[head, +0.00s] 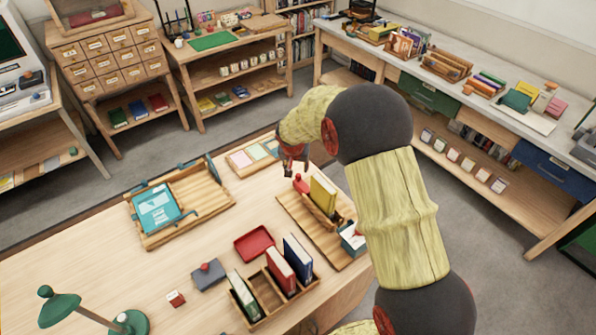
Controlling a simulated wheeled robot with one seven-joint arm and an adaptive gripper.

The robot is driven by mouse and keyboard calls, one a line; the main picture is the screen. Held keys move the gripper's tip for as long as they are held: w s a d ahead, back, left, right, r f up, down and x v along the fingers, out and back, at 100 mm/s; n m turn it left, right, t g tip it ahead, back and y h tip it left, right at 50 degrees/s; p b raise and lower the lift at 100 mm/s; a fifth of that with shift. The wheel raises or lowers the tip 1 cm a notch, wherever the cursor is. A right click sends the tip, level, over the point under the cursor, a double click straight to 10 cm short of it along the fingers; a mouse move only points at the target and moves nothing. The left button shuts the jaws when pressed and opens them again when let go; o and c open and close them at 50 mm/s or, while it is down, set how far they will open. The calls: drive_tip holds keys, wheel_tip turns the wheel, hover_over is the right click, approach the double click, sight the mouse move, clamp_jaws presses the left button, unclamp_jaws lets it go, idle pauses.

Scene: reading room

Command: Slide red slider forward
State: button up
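A red knob-like piece (301,184), which looks like the red slider, stands at the far end of a wooden board (322,247) on the table. A yellow book (323,194) stands upright just right of it on the same board. My gripper (288,173) points down just behind and left of the red piece, very close to it. I cannot tell whether they touch. The fingers are small and dark here, and their opening is unclear. My arm covers the area right of the board.
A wooden tray holding a teal book (157,209) is left. A green lamp (60,308) stands front left.

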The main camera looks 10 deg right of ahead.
sight(298, 175)
drive_tip(key=b+x, duration=0.1)
drive_tip(key=x, duration=0.7)
drive_tip(key=shift+c, duration=1.2)
clamp_jaws()
